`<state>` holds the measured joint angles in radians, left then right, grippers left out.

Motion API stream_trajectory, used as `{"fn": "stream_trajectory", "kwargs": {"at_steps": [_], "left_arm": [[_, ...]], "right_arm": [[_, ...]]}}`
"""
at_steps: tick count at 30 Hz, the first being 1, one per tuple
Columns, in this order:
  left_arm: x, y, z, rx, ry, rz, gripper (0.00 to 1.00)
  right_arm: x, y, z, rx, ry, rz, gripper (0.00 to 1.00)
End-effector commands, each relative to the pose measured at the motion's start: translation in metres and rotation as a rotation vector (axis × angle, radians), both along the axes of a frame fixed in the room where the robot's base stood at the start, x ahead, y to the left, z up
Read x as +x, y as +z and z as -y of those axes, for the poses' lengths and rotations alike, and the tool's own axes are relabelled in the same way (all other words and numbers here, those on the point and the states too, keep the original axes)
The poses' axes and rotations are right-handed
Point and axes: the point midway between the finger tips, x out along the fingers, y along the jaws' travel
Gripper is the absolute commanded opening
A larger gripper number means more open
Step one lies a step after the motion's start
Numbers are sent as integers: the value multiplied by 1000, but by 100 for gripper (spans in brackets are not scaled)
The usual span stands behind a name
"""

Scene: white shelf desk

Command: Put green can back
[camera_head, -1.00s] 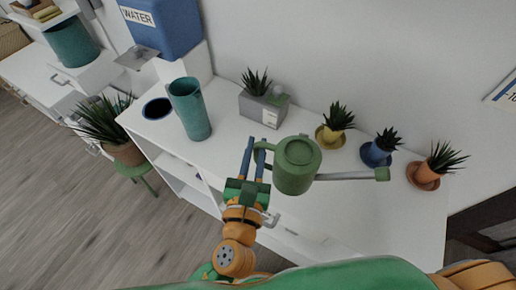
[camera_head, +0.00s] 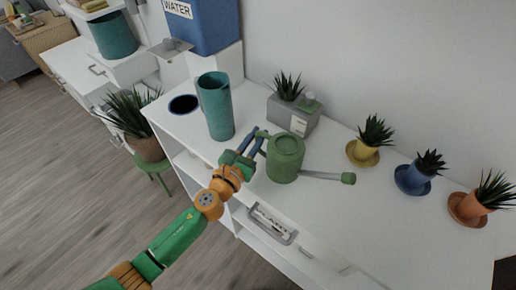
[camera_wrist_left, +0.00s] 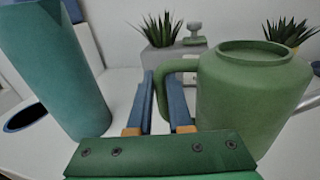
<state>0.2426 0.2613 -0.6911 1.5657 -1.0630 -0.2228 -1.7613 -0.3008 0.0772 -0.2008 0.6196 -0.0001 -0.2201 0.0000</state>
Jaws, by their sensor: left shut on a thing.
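The green can is a watering can (camera_head: 285,160) with a round body and a long spout pointing right in the head view. It is upright over the white desk top; I cannot tell whether its base touches the surface. My left gripper (camera_head: 256,139) is shut on the can's handle, on the side opposite the spout. In the left wrist view, the blue fingers (camera_wrist_left: 161,88) stand at the handle, with the can body (camera_wrist_left: 245,95) to their right. My right gripper is not in view.
A tall teal cylinder (camera_head: 217,108) stands left of the can, beside a dark round opening (camera_head: 183,104). Behind is a grey planter (camera_head: 292,115). Yellow (camera_head: 362,153), blue (camera_head: 411,180) and orange (camera_head: 469,209) pots stand right.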

Motion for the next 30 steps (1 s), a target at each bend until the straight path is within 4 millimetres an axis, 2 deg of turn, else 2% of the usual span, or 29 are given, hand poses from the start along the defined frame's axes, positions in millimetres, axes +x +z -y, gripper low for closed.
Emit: {"fn": "stream_trajectory", "kwargs": {"at_steps": [1,2,10,14,15,17,18,27,30], "left_arm": [[-1,-19,1,-4,-1,-3,0],[-1,-22,1,-5,0,-2,0],[-1,-19,1,-1,-1,0,0],[-1,-24,1,-1,-1,0,0],[-1,-22,1,-1,-1,0,29],[-1,-22,1,0,-1,0,45],[-1,-22,1,0,-1,0,48],[-1,-18,1,0,-1,0,48],[-10,-19,-4,1,0,-2,48]], "right_arm": [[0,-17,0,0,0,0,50],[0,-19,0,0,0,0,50],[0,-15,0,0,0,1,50],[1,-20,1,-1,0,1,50],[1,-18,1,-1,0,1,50],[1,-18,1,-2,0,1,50],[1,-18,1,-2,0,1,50],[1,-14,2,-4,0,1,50],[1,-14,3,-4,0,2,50]]}}
